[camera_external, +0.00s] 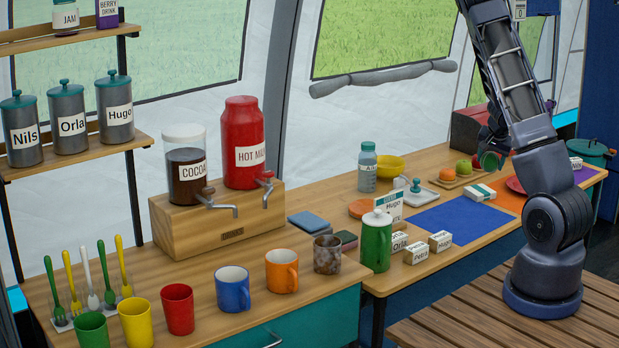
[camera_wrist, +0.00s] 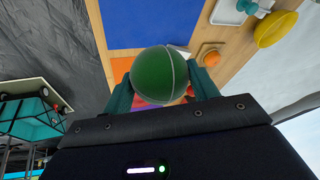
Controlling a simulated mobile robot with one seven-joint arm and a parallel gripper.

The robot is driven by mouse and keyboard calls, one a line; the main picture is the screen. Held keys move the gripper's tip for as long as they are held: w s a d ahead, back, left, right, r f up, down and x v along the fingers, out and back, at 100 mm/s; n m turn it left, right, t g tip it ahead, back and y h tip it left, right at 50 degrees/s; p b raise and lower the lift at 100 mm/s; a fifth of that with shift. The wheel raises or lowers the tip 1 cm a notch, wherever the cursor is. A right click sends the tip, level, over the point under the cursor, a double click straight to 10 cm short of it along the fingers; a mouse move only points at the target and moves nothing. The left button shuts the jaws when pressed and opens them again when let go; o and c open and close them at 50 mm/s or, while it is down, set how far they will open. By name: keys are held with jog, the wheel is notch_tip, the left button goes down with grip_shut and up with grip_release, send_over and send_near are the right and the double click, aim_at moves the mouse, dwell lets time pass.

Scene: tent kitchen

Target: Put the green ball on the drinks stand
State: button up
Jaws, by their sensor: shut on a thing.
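The green ball (camera_wrist: 157,75) is held between the teal fingers of my gripper (camera_wrist: 162,88) in the wrist view; both fingers press its sides. In the camera_external view my gripper (camera_external: 490,158) is low over the far part of the right-hand table, partly hidden behind my arm, so the ball hardly shows. The drinks stand (camera_external: 172,228) is a wooden block with a small label, on the left table. A cocoa dispenser (camera_external: 186,172) and a red hot-drink dispenser (camera_external: 243,140) stand on it, their taps facing forward.
Several mugs (camera_external: 232,288) line the left table's front. A green canister (camera_external: 376,243), name cards and a bottle (camera_external: 367,168) stand between my gripper and the stand. A tray (camera_external: 447,183) with small round items is near my gripper. A blue mat (camera_external: 455,220) is mostly clear.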

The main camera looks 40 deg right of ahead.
jog(key=shift+r, duration=1.2)
